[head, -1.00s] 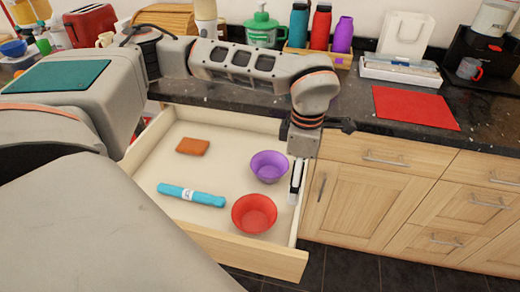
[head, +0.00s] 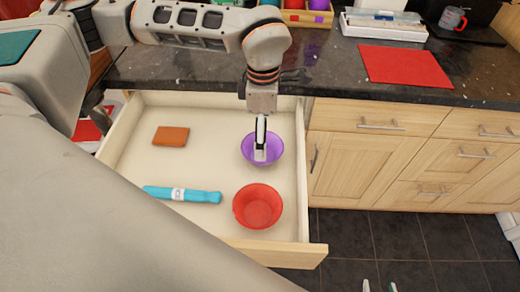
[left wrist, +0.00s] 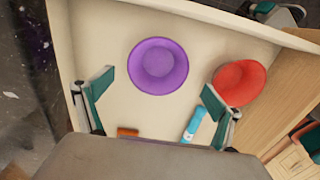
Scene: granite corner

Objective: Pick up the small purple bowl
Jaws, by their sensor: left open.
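The small purple bowl (head: 272,144) stands upright in an open drawer (head: 215,113), behind a red bowl (head: 258,206). My left gripper (head: 260,154) points down over the purple bowl, its fingers seen edge-on and covering part of the bowl. In the left wrist view the left gripper (left wrist: 159,86) is open and empty. The purple bowl (left wrist: 158,66) shows whole between and beyond its fingertips, apart from both. The red bowl (left wrist: 239,83) is beside the right finger. Only the fingertips of my right gripper (head: 380,287) show at the bottom edge of the head view, spread apart.
A blue wrapped roll (head: 182,194) and an orange-brown block (head: 171,136) lie in the drawer's left part. The drawer walls stand close on the bowls' right. A dark counter (head: 330,75) with a red mat (head: 404,66) is behind the drawer.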

